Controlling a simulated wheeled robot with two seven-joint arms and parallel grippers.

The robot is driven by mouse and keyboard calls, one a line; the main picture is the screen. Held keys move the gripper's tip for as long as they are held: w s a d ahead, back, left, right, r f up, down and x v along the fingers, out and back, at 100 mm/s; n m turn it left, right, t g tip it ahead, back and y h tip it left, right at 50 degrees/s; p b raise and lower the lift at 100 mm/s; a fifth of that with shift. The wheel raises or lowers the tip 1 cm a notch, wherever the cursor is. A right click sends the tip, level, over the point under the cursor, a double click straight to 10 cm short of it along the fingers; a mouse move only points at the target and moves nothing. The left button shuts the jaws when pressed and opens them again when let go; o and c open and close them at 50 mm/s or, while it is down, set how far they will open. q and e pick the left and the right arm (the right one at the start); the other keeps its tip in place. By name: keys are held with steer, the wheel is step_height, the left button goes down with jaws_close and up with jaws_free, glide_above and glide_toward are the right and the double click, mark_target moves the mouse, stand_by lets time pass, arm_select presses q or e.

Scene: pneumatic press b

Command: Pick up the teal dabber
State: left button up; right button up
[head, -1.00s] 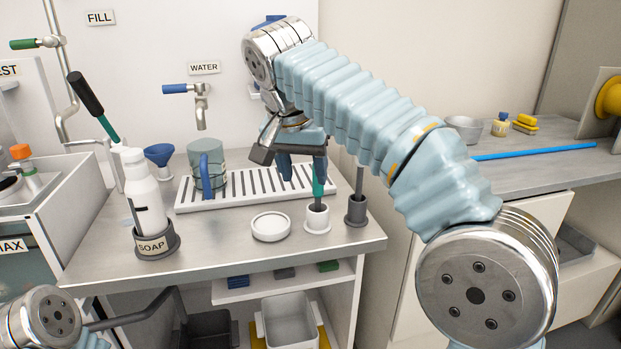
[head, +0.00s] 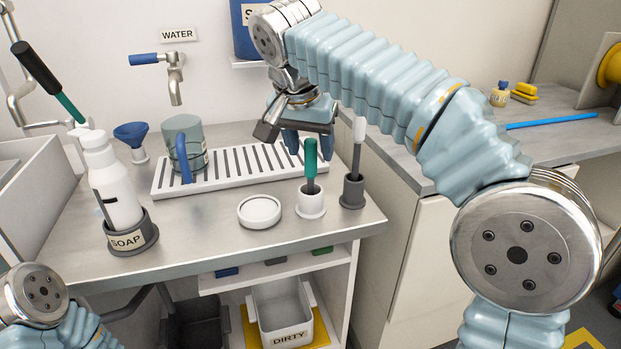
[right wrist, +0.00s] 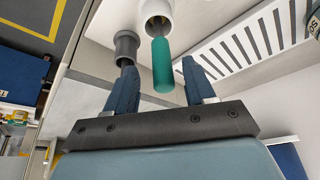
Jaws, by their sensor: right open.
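The teal dabber (head: 311,158) stands upright in a small white cup (head: 311,204) near the counter's right front. In the head view its teal handle shows in front of my right gripper (head: 308,142). The right gripper is open and empty. In the right wrist view the teal handle (right wrist: 162,66) lies between the lines of the two blue fingers of the right gripper (right wrist: 159,66), apart from both. The white cup (right wrist: 155,14) is beyond the fingertips. My left gripper is out of view; only a link of my left arm shows at the lower left.
A dark grey cup (head: 353,193) holding a white-tipped brush (head: 358,145) stands close to the right of the white cup. A white dish (head: 259,212) is to the left. A slotted rack (head: 235,166) with a mug (head: 184,140) is behind; a soap bottle (head: 112,190) is further left.

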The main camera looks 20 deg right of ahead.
mark_target(312, 157)
steer(key=x, duration=0.4)
steer(key=shift+w+f, duration=0.15)
steer(key=shift+w, duration=0.1)
jaws_close()
step_height(312, 157, up, 9)
steer(key=shift+f+p, duration=0.2)
steer(key=shift+p, duration=0.55)
steer(key=shift+r, duration=0.75)
